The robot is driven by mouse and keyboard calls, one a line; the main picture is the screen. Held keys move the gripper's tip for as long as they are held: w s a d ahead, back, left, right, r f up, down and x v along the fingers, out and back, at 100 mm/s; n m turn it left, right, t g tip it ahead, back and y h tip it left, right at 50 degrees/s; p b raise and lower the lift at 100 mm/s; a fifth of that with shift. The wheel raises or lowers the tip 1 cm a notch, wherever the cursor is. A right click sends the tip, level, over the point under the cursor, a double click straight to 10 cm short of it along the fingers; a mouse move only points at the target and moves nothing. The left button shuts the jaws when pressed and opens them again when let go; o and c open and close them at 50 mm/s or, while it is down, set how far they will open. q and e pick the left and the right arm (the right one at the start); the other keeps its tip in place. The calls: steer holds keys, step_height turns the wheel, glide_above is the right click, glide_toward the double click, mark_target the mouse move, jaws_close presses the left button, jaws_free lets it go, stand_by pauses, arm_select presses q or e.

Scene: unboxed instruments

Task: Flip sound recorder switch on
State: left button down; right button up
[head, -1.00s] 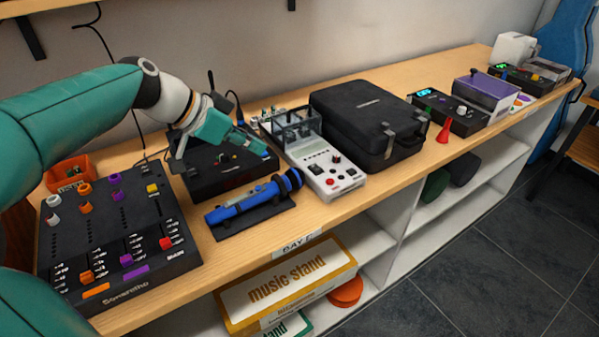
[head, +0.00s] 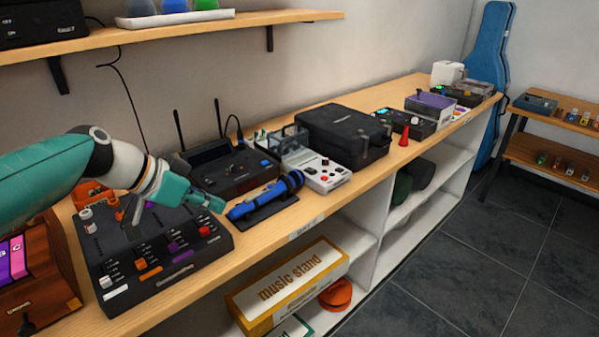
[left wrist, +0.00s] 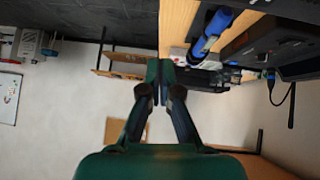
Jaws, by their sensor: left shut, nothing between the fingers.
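No readable label shows which device is the sound recorder. A pale grey device (head: 325,174) with red controls and a clear-covered part stands on the wooden bench, mid-view in the head view. A black device with antennas (head: 240,178) stands left of it, with small coloured controls on top. My left gripper (head: 219,204) is shut and empty, by the left end of a blue microphone (head: 265,196) and above the mixer's right edge. Its closed fingers show in the left wrist view (left wrist: 160,74). My right gripper is not in view.
A black mixer (head: 150,262) with coloured knobs lies under my left arm. A wall shelf (head: 150,36) hangs above. The bench's front strip is mostly clear.

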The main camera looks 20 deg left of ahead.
arm_select(q)
steer(key=d+f+g+h, duration=0.1)
steer(key=d+f+g, duration=0.1)
steer(key=d+f, duration=0.45)
steer(key=d+f+m+g, duration=0.1)
steer(key=d+f+g, duration=0.15)
steer(key=f, duration=0.75)
steer(key=d+f+g+h, duration=0.1)
steer(key=d+f+g, duration=0.1)
steer(key=d+f, duration=0.45)
steer(key=s+d+f+n+y, duration=0.1)
steer(key=s+d+f+n, duration=0.1)
steer(key=s+f, duration=0.3)
steer(key=s+d+f+n, duration=0.3)
steer(key=s+f, duration=0.1)
steer(key=f, duration=0.7)
steer(key=s+d+f+n+y, duration=0.1)
steer(key=s+d+f+n, duration=0.1)
steer(key=s+f, duration=0.3)
step_height(320, 180, down, 3)
steer(key=shift+s+d+r+y, duration=0.1)
steer(key=shift+s+d+y, duration=0.25)
steer(key=shift+d, duration=0.35)
steer(key=shift+g, duration=0.25)
steer(key=shift+a, duration=0.1)
